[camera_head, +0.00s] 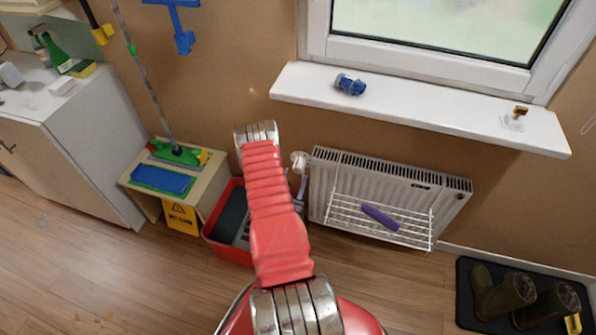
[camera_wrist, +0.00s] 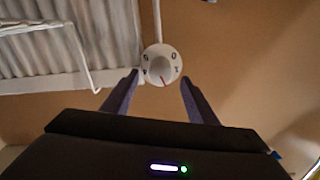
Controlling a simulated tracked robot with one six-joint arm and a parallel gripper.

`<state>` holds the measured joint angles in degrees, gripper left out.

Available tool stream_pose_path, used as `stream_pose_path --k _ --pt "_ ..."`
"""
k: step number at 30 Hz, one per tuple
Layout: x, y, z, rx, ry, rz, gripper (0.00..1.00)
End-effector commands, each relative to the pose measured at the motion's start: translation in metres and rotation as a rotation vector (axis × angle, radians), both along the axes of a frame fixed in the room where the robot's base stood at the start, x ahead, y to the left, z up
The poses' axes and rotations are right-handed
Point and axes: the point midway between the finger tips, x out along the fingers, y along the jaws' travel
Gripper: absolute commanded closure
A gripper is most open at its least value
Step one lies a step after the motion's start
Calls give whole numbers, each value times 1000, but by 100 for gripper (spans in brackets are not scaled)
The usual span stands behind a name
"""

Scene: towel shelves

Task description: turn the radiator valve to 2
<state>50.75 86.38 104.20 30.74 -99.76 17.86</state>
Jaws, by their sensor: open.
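The radiator valve (camera_head: 299,160) is a small white knob at the left end of the white radiator (camera_head: 455,190). In the wrist view the round valve dial (camera_wrist: 160,66) faces me, with dark marks around its rim and a red line pointing down, slightly right. A 0 seems to stand at its upper right; the other marks are too small to read surely. My gripper (camera_wrist: 160,80) is open, with one dark finger on each side below the dial. Whether the fingers touch it cannot be told.
A wire rack (camera_head: 345,212) with a purple roll (camera_head: 380,216) hangs on the radiator's front. A red bin (camera_head: 215,236) stands below and left of the valve. The white windowsill (camera_head: 420,115) juts out above. Boots (camera_head: 500,296) stand on a dark mat at right.

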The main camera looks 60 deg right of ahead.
Motion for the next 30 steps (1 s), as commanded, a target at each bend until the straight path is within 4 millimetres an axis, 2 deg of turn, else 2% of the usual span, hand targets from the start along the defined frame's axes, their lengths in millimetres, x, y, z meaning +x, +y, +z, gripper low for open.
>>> stream_pose_path --k 3,9,21,30 --pt "2 -19 1 -2 -1 -3 47" --pt "7 -41 1 -2 -1 0 47" --pt "8 -48 0 0 1 0 47" --pt "8 -47 0 0 0 0 68"
